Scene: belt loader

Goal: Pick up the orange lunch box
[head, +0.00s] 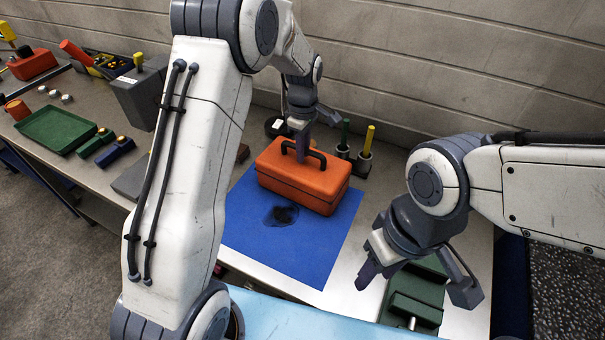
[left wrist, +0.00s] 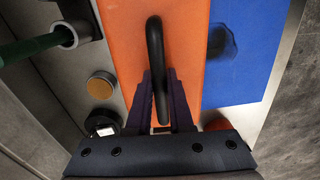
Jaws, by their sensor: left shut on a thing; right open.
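The orange lunch box (head: 304,179) sits on the blue mat (head: 323,244) in the head view, its black handle (head: 318,157) raised on top. My left gripper (head: 303,150) is over the box, shut on the handle. In the left wrist view, the dark fingers (left wrist: 162,100) close on both sides of the black handle (left wrist: 155,60), with the orange lid (left wrist: 180,20) below. I cannot tell whether the box is clear of the mat. My right gripper (head: 408,286) is open and empty, to the right of the mat and pointing down.
Two holders with a green and a yellow rod (head: 367,140) stand behind the box near the wall. A green block-like fixture (head: 415,294) lies beneath my right gripper. A green tray (head: 56,128) and an orange toolbox (head: 33,65) are at the left. The front of the mat is free except a dark stain.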

